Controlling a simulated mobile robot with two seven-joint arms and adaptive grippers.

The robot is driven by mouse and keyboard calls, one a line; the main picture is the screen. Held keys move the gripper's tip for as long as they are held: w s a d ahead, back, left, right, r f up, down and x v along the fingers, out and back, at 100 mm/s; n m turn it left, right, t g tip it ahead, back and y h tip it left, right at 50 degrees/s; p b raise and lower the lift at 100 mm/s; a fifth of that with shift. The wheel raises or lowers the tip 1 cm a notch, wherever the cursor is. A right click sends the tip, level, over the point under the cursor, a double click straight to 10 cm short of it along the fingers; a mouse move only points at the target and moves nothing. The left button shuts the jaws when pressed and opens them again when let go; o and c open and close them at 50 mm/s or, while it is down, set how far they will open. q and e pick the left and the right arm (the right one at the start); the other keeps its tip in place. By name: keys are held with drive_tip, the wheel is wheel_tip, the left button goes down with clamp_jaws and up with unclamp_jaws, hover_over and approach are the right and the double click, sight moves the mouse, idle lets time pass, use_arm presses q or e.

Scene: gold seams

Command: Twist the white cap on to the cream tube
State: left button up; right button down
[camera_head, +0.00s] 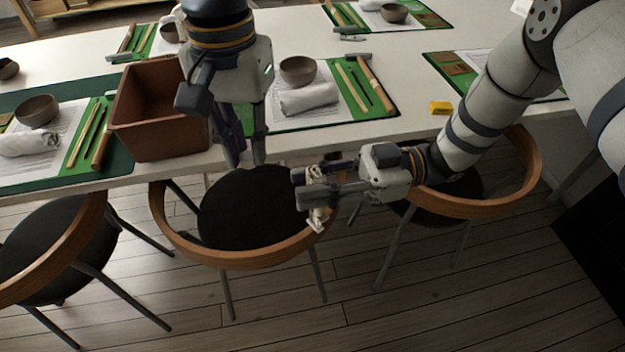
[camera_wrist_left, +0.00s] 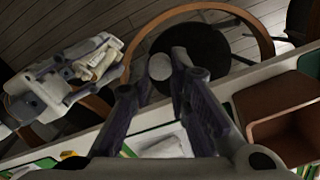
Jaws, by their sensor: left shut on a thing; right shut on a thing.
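My left gripper (camera_head: 247,158) points down just in front of the table edge, above a black chair seat. In the left wrist view its fingers (camera_wrist_left: 162,80) are shut on the round white cap (camera_wrist_left: 160,67). The cap cannot be made out in the head view. My right gripper (camera_head: 313,184) reaches in from the right and is shut on the cream tube (camera_head: 317,213), to the right of the left gripper. The tube also shows in the left wrist view (camera_wrist_left: 97,62), at the left. Cap and tube are apart.
A white table (camera_head: 300,153) stands behind the grippers. It bears a brown box (camera_head: 160,143), a bowl (camera_head: 298,70), a rolled cloth (camera_head: 308,97), green mats with tools, and a yellow block (camera_head: 441,107). Chairs with wooden rims (camera_head: 240,258) stand below the grippers.

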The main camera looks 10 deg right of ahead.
use_arm(q)
drive_tip(key=s+d+r+m, duration=0.1)
drive_tip(key=d+r+m, duration=0.1)
drive_tip(key=d+r, duration=0.3)
drive_tip(key=d, duration=0.4)
drive_tip(key=shift+s+r, duration=0.2)
drive_tip(key=shift+s, duration=0.1)
drive_tip(key=shift+f, duration=0.1)
drive_tip(key=shift+f, duration=1.95)
drive_tip(key=shift+f, duration=0.8)
drive_tip(key=shift+f, duration=0.55)
